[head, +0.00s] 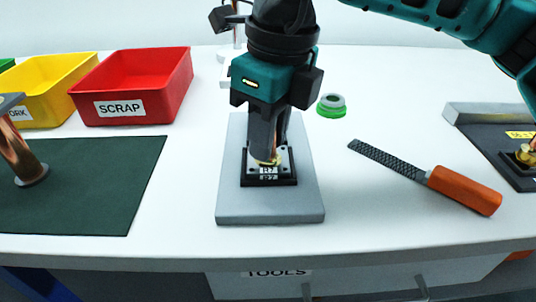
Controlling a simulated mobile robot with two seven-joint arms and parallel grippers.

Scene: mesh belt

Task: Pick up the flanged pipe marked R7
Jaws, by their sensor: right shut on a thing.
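My right gripper (267,158) points down over a grey board in the middle of the table. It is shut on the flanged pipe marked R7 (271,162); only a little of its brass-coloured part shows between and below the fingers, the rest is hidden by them. Below the fingers is a square plate with bolts and a white R7 label, on a dark square base (268,182) with a second label. I cannot tell whether the pipe touches the base. My left gripper is not in view.
A copper flanged pipe (18,150) stands tilted on a green mat (100,185) at left. Red SCRAP bin (165,92) and yellow bin (50,85) stand behind. A file (462,190), green-grey rings (332,105) and a brass fitting (525,154) lie right. The grey board (270,212) has bare front space.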

